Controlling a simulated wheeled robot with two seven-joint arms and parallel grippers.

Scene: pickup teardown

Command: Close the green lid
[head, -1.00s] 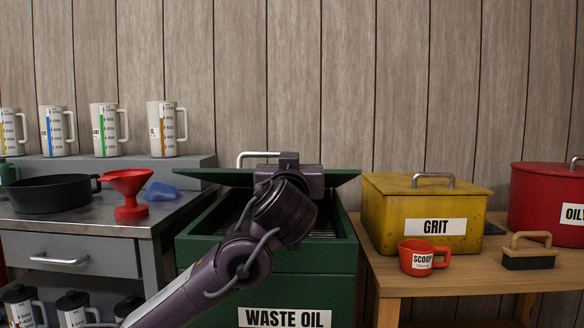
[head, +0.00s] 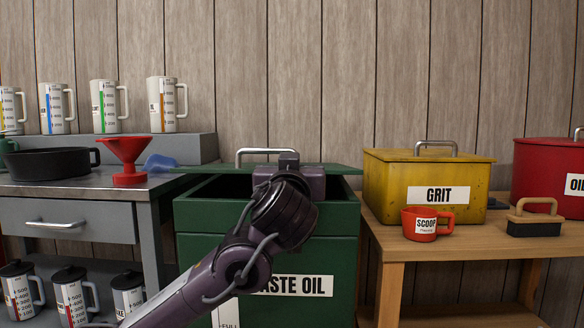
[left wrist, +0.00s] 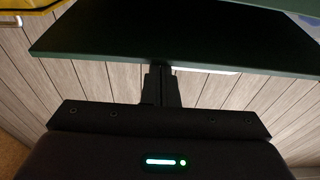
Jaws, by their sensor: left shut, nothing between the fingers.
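The green lid (head: 335,168) sits over the dark green WASTE OIL bin (head: 335,255), seen nearly edge-on, with a metal handle (head: 266,152) on it. A dark gap (head: 212,187) shows between the lid and the bin's front rim, so the lid stands partly open. My left gripper (head: 288,180) is in front of the lid's middle; its body hides the fingertips in the head view. In the left wrist view the shut, empty fingers (left wrist: 161,76) reach the edge of the lid panel (left wrist: 160,40); contact is hard to tell. My right gripper is not in view.
A grey metal bench (head: 75,190) with a black pan (head: 50,163) and red funnel (head: 128,160) stands left. A wooden table (head: 440,245) holds a yellow GRIT box (head: 390,180), red scoop (head: 422,224) and brush (head: 534,227) at right. Wood panelling stands behind.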

